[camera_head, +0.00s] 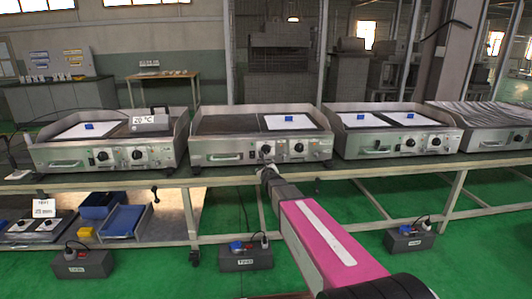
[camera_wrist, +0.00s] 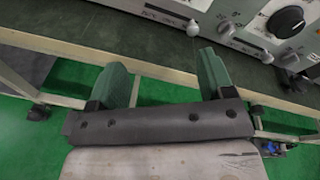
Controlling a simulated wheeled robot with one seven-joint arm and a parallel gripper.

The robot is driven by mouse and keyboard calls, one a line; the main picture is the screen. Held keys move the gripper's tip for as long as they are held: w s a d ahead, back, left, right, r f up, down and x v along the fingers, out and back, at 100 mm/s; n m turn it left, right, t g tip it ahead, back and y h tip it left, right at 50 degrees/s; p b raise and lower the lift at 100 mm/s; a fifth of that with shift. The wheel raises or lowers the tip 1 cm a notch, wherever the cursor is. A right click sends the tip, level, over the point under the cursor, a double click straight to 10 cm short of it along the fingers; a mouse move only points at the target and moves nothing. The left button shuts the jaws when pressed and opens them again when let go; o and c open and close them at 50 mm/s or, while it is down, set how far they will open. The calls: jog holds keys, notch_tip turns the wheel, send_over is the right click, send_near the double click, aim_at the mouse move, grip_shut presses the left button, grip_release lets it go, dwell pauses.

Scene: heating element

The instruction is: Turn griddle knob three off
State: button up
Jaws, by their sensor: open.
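A row of steel griddles stands on a long bench, with black knobs on their front panels. The middle griddle (camera_head: 225,147) has a left knob (camera_head: 266,149) and a right knob (camera_head: 298,147). I cannot read any knob number. My gripper (camera_head: 266,168) is just below and in front of the middle griddle's left knob, apart from it. In the wrist view my gripper (camera_wrist: 161,62) shows two green fingers spread apart with nothing between them. A black round knob (camera_wrist: 286,21) on a steel panel lies to the upper right of the fingers. Its setting is too small to tell.
The left griddle (camera_head: 60,157) and right griddle (camera_head: 350,147) flank the middle one. Black boxes sit on the green floor, including one box (camera_head: 245,256) below. A blue tray (camera_head: 124,221) lies lower left.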

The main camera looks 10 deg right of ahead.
aim_at(266, 151)
jog(key=w+r+m, duration=0.1)
jog(key=w+m, duration=0.1)
jog(key=w, duration=0.2)
jog(key=w+d+r+m+t+h, duration=0.1)
jog(key=w+m, duration=0.1)
jog(key=w, duration=0.3)
jog(key=w+r+m+t+h, duration=0.1)
jog(key=w+m, duration=0.1)
jog(key=w, duration=0.3)
jog(key=shift+w+d, duration=0.1)
jog(key=shift+d, duration=0.25)
jog(key=shift+c, duration=0.3)
jog(key=c, duration=0.9)
